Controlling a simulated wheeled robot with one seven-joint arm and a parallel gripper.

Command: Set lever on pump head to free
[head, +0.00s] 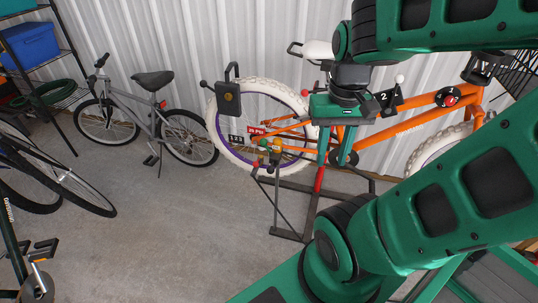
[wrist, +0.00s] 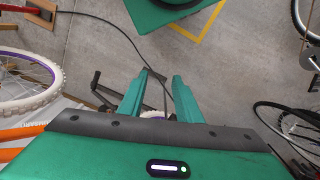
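My gripper (head: 334,155) points down in front of the orange bicycle (head: 420,107) in the head view. In the wrist view my gripper (wrist: 157,85) has its two green fingers apart, with nothing held between them. A thin black hose or cable (wrist: 105,19) crosses the floor and passes behind the fingers. I cannot clearly make out a pump head or its lever. A small yellow and green fitting (head: 275,150) beside the white-tyred wheel is too small to identify. My arm covers much of the right side of the head view.
A dark lock-like box (head: 228,98) with a loop handle shows at the white-tyred rear wheel. A grey bicycle (head: 150,112) stands by the corrugated wall, left of it. Dark bicycles (head: 55,180) stand at the far left.

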